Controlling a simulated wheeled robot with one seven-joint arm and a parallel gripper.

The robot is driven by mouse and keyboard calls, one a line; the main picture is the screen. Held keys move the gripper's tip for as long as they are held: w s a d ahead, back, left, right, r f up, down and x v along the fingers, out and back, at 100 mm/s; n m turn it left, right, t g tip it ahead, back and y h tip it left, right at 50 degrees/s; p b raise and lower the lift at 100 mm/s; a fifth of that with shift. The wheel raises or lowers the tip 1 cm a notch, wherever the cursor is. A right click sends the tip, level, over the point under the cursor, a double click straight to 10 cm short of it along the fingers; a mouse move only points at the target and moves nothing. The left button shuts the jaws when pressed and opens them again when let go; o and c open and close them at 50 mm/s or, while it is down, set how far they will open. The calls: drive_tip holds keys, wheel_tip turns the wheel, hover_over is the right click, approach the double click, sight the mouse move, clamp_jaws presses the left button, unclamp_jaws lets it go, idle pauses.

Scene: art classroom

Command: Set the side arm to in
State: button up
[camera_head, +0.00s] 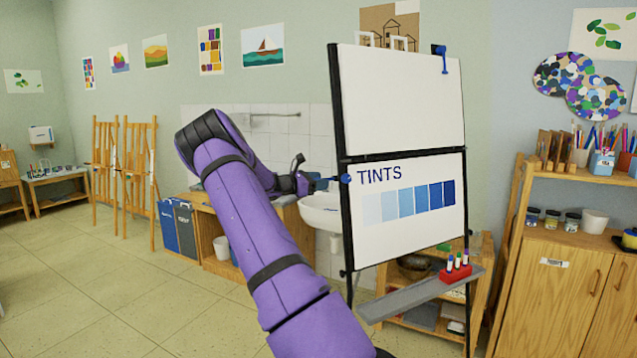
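A flip-chart easel (343,120) with a black frame stands at the centre. It holds a blank white sheet above and a sheet reading TINTS (405,237) below. A blue side arm (346,178) with a rounded end shows at the left edge of the frame, at mid height, and points out to the left towards my gripper. My purple arm reaches up from the bottom, bends, and ends in my dark gripper (313,182), just left of this blue part. The fingers are small and partly hidden, so I cannot tell whether they touch or hold it.
A blue fitting (442,60) hangs at the easel's upper right. A grey tray (420,297) with a red marker holder (455,272) juts from the easel's foot. A sink (322,212) is behind. A wooden cabinet (560,300) stands right. Open floor lies left.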

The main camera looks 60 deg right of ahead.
drive_tip(key=shift+a, duration=0.1)
drive_tip(key=v, duration=1)
drive_tip(key=shift+w+a, duration=0.2)
drive_tip(key=shift+w, duration=0.05)
drive_tip(key=s+d+n, duration=0.1)
drive_tip(key=d, duration=0.1)
drive_tip(key=s+d+n, duration=0.2)
drive_tip(key=d, duration=0.1)
drive_tip(key=s+d+n, duration=0.1)
drive_tip(key=d, duration=0.2)
drive_tip(key=shift+s+n, duration=0.3)
drive_tip(key=shift+s, duration=0.05)
clamp_jaws()
